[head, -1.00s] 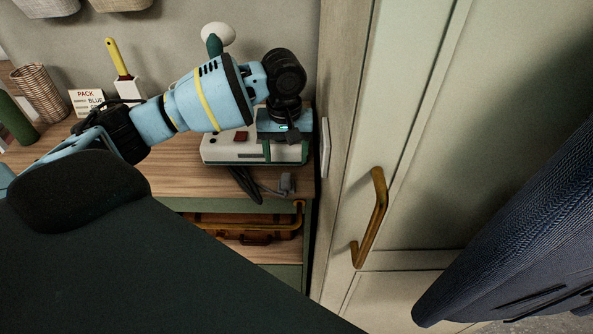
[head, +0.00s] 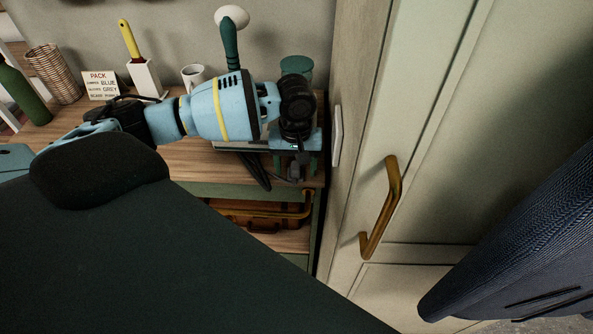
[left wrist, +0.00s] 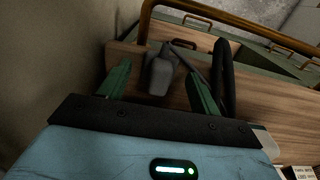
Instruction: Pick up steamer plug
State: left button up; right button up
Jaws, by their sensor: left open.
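The steamer plug (left wrist: 160,74) is a grey block on the wooden bench top near its edge. In the left wrist view it lies between the two green fingers of my left gripper (left wrist: 158,70), with a visible gap on each side. In the head view my left gripper (head: 295,166) points down over the right end of the bench, open, and the plug is mostly hidden behind its fingers. A dark cord (head: 256,172) runs beside it. The pale steamer base is largely hidden behind the gripper. My right gripper is not in view.
A tall pale cabinet (head: 425,130) with a brass handle (head: 382,210) stands close on the right. Behind my arm are a white mug (head: 192,75), a green jar (head: 297,66) and a sign (head: 101,85). A brown case (head: 250,216) sits on the shelf below.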

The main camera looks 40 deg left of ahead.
pick_arm(q)
jog(key=shift+f, duration=0.25)
jog(key=c, duration=1)
jog(key=shift+r, duration=0.1)
